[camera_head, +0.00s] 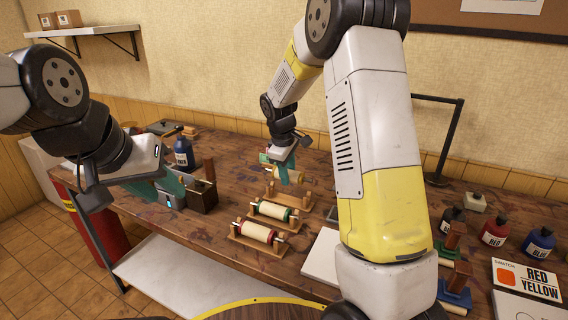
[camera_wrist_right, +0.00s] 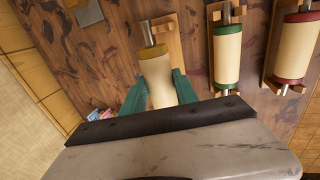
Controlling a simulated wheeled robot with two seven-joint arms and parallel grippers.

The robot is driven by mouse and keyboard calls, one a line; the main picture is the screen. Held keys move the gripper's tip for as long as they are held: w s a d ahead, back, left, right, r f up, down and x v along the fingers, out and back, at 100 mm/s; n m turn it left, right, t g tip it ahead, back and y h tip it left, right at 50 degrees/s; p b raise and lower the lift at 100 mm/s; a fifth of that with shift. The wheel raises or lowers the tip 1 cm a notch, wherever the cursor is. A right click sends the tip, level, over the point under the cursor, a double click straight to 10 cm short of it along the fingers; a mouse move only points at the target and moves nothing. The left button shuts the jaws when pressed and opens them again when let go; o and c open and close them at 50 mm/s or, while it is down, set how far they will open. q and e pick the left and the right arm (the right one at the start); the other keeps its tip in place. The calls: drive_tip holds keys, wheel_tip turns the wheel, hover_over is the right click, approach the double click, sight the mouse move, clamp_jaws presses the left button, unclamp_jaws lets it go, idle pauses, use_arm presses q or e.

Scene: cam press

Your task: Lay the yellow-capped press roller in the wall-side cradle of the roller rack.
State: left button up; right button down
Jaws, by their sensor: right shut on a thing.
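The yellow-capped press roller (camera_wrist_right: 156,66), cream with a metal shaft end, lies between the teal fingers of my right gripper (camera_wrist_right: 160,92), which is shut on it. In the head view, the right gripper (camera_head: 290,175) holds the roller (camera_head: 284,171) just above the wall-side cradle (camera_head: 288,198) of the wooden roller rack. In the wrist view, part of this cradle (camera_wrist_right: 168,28) shows behind the shaft end; the fingers and palm hide the other end. My left gripper (camera_head: 172,188) hangs at the left over the table; its finger gap is unclear.
A green-capped roller (camera_head: 273,210) lies in the middle cradle, and a red-capped roller (camera_head: 258,232) in the front one. A dark box (camera_head: 202,196) and a blue bottle (camera_head: 183,153) stand left of the rack. Ink bottles (camera_head: 494,231) stand at the right.

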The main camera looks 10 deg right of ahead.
drive_tip(key=shift+f, duration=2.6)
drive_tip(key=shift+f, duration=0.55)
drive_tip(key=c, duration=0.9)
unclamp_jaws()
drive_tip(key=shift+o, duration=0.2)
drive_tip(key=shift+s, duration=0.1)
drive_tip(key=v, duration=0.7)
drive_tip(key=shift+r, duration=0.4)
